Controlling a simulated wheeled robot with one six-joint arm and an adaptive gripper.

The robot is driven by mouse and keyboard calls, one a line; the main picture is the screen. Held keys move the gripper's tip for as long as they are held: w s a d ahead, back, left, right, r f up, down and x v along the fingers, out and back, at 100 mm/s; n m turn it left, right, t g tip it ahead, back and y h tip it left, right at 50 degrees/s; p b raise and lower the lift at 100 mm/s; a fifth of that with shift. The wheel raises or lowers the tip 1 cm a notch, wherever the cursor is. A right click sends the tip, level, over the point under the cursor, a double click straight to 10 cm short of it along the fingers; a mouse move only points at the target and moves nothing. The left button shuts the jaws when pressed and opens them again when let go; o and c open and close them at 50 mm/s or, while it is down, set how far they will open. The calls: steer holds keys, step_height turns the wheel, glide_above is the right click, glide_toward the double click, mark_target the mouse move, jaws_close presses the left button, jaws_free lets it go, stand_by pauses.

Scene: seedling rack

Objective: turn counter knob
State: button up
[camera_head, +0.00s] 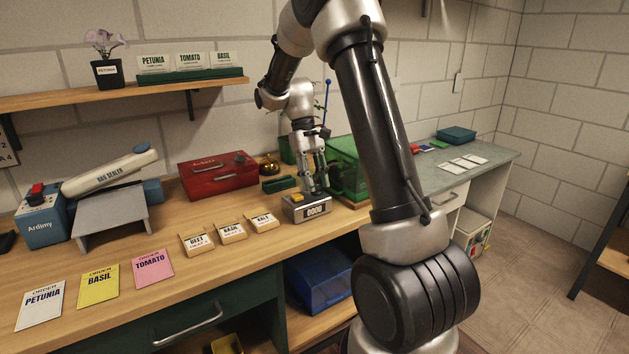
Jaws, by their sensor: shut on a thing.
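The counter (311,211) is a small grey box with a dark display on its front and a yellow patch on top. It stands near the front edge of the wooden bench. My gripper (314,188) points down from above, with its fingertips at the counter's top right. The fingers are shut on the counter's knob, which is mostly hidden between them. The display seems to show zeros, but the digits are small.
A green crate (342,150) stands close behind and right of my gripper. A red box (217,177) and a brass bell (269,165) are behind left. Seed packets (231,232) lie left of the counter.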

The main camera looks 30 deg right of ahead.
steer(key=o, duration=1)
steer(key=v, duration=1.2)
